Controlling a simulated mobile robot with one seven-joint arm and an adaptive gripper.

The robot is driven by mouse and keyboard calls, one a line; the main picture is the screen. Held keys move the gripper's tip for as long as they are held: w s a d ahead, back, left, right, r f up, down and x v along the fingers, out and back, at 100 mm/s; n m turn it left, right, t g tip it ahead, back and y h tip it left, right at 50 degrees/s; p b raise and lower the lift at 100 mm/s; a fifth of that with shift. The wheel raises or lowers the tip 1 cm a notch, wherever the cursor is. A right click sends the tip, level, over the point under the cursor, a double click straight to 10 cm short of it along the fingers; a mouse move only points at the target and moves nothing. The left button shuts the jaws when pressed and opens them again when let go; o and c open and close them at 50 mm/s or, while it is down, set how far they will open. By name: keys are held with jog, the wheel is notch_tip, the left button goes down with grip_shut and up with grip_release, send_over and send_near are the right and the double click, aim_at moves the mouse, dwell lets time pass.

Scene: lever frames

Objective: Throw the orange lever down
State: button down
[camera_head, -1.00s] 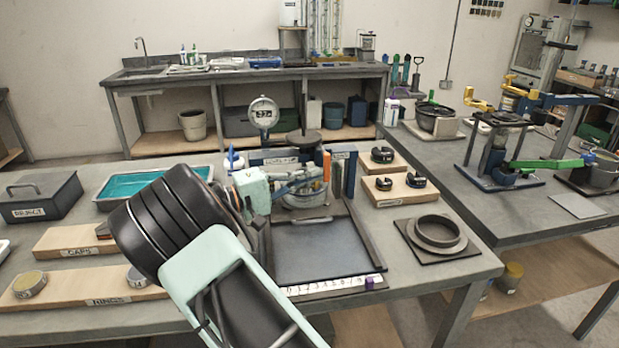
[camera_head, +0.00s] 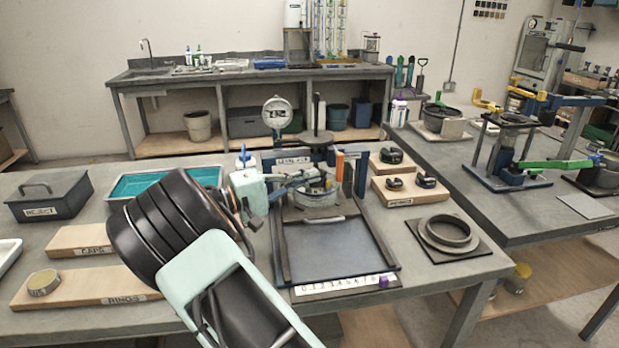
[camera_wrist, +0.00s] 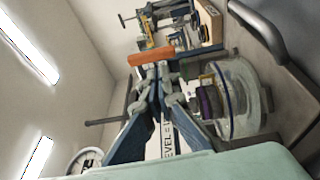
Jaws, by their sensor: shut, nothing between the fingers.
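The orange lever (camera_head: 339,167) stands upright at the right of the press-like stand (camera_head: 318,185) on the near table. In the wrist view the orange lever (camera_wrist: 151,51) lies just beyond my fingertips. My gripper (camera_head: 312,175) reaches in from the left, in front of the stand, with its tips left of the lever. In the wrist view the gripper (camera_wrist: 160,74) has its fingertips together with nothing between them. They look close to the lever; I cannot tell if they touch it. A round clear vessel (camera_wrist: 238,98) is beside the fingers.
A dark tray (camera_head: 335,250) lies in front of the stand. Wooden blocks with dark clamps (camera_head: 410,190) and a ring on a plate (camera_head: 448,232) are to the right. A dial gauge (camera_head: 277,112) rises behind. Wooden boards (camera_head: 90,288) lie at the left.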

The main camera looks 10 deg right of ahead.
jog(key=v, duration=1)
jog(key=shift+a+r, duration=0.2)
jog(key=shift+r, duration=0.05)
